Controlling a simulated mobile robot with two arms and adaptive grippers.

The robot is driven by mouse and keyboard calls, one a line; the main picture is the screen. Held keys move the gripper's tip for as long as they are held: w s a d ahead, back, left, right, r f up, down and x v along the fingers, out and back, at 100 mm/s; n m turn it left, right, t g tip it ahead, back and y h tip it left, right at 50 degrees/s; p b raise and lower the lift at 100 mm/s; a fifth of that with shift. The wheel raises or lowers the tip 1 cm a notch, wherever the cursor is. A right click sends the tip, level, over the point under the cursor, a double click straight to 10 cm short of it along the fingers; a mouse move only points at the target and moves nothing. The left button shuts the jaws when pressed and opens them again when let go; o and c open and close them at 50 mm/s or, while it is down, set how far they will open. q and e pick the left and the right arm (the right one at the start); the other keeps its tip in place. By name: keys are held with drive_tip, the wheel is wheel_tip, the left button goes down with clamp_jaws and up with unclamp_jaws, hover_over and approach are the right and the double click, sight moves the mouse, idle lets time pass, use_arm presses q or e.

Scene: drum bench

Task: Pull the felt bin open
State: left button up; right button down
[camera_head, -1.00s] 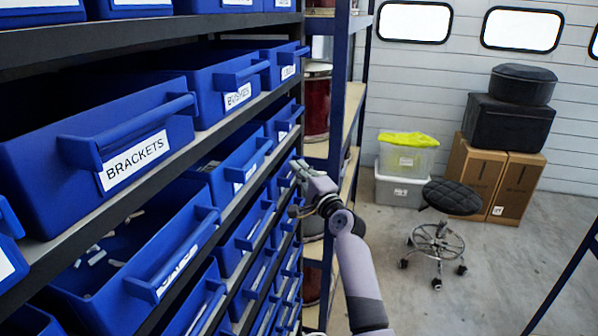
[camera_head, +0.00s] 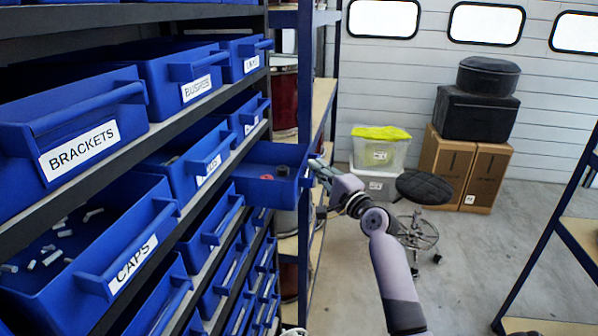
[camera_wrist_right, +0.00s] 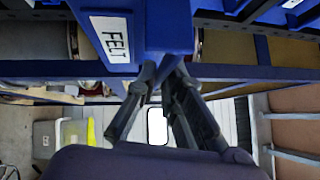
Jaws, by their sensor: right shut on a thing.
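The felt bin (camera_head: 262,188) is a blue drawer-like bin, pulled far out of the rack on the left in the head view. A few small dark and reddish pieces lie inside it. Its white FELT label (camera_wrist_right: 112,40) shows in the right wrist view. My right gripper (camera_head: 313,172) is at the bin's front and shut on its handle; in the right wrist view the fingers (camera_wrist_right: 160,85) meet the blue front beside the label. The exact grip on the handle is partly hidden. My left gripper is not in view.
Blue bins fill the rack on the left, among them the BRACKETS bin (camera_head: 75,125) and the CAPS bin (camera_head: 95,260). A blue shelf upright (camera_head: 304,90) stands just behind the felt bin. A stool (camera_head: 424,187) and cartons (camera_head: 462,168) stand beyond open floor.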

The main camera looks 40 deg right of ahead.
drive_tip(key=shift+s+d+f, duration=0.1)
drive_tip(key=shift+s+d, duration=0.85)
drive_tip(key=shift+s, duration=0.2)
drive_tip(key=c, duration=1.7)
unclamp_jaws()
drive_tip(key=s+a+f, duration=0.1)
drive_tip(key=s, duration=1)
drive_tip(key=shift+s+f, duration=0.25)
drive_tip(key=shift+s, duration=0.15)
drive_tip(key=shift+f, duration=0.1)
